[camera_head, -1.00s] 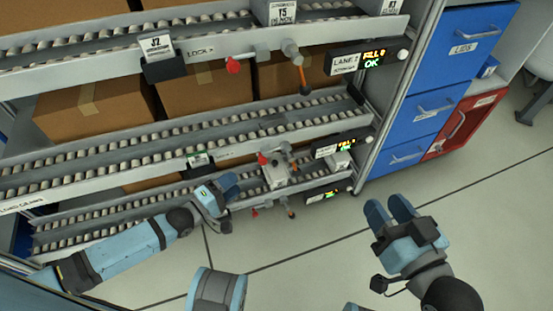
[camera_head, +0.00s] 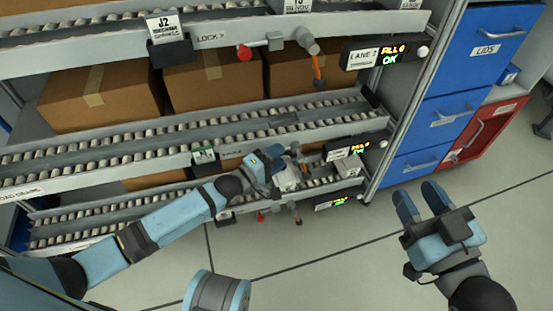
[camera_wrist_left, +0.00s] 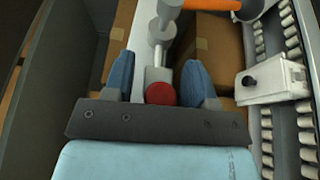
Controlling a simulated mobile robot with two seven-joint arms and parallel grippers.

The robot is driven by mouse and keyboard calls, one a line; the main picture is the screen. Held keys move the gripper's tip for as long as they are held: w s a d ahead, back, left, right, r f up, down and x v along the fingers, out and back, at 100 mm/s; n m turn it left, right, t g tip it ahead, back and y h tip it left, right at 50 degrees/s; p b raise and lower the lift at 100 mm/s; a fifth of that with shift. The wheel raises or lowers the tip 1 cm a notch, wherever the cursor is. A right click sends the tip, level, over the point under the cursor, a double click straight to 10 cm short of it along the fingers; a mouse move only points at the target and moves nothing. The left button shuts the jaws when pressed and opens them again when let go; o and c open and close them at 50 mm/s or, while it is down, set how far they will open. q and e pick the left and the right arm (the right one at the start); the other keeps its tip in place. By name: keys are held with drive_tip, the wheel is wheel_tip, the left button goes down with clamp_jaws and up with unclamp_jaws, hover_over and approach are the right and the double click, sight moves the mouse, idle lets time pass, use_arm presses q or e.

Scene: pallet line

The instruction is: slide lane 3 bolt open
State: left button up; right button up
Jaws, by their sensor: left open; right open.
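My left gripper (camera_head: 268,158) is at the bolt on the middle rail, below the panel marked LANE 2, and covers most of that bolt in the head view. In the left wrist view my left gripper (camera_wrist_left: 160,82) is open, with one finger on each side of the bolt's red knob (camera_wrist_left: 160,93). The grey bolt (camera_wrist_left: 162,55) runs away from the knob to a grey post. An orange handle (camera_wrist_left: 222,5) is at the top. The lane number on the middle panel (camera_head: 355,148) is too small to read. My right gripper (camera_head: 430,208) is open and empty over the floor.
The upper rail has its own red-knobbed bolt (camera_head: 245,53) beside the LANE 2 panel (camera_head: 374,54). Another red knob (camera_head: 261,217) is on the lowest rail. Cardboard boxes (camera_head: 210,82) fill the upper lane. Blue drawers (camera_head: 445,110) stand right. The floor in front is clear.

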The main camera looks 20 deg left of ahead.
use_arm(q)
clamp_jaws()
drive_tip(key=shift+s+a+p, duration=0.2)
drive_tip(key=shift+a+p, duration=0.1)
drive_tip(key=s+a+p, duration=0.1)
drive_tip(key=s+a, duration=0.1)
drive_tip(key=a, duration=0.1)
drive_tip(key=shift+s+a+p, duration=0.15)
drive_tip(key=shift+a+p, duration=0.1)
drive_tip(key=shift+p, duration=0.15)
drive_tip(key=shift+c, duration=1.2)
unclamp_jaws()
drive_tip(key=shift+o, duration=1.2)
drive_tip(key=shift+a, duration=0.1)
use_arm(e)
drive_tip(key=shift+s+a+m+g, duration=0.35)
drive_tip(key=shift+s+m, duration=0.15)
drive_tip(key=shift+m, duration=0.3)
